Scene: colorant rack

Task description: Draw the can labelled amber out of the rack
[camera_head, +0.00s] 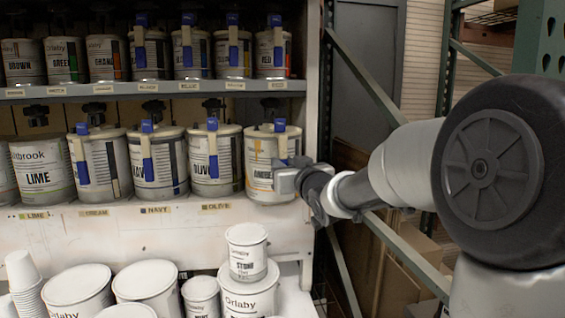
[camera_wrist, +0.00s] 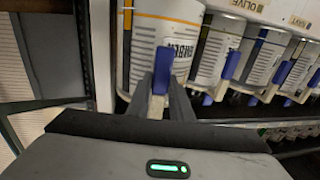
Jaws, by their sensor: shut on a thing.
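The amber can (camera_head: 260,178), white with a yellow band, is at the right end of the lower shelf in the head view. Its base reaches a little lower in the picture than the neighbouring cans and overlaps the shelf's front edge. In the wrist view the amber can (camera_wrist: 150,45) is sideways, close in front of the fingers. My gripper (camera_head: 287,177) comes from the right at the can's front. In the wrist view my gripper (camera_wrist: 161,100) is shut on the can's blue handle (camera_wrist: 162,68). I cannot tell whether the base touches the shelf.
The olive can (camera_head: 214,170) stands close on the left, with the navy can (camera_head: 157,170) beyond it. The upper shelf (camera_head: 150,91) holds more cans above. A small can (camera_head: 246,252) sits on a larger one below. The rack's post (camera_head: 313,90) stands close on the right.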

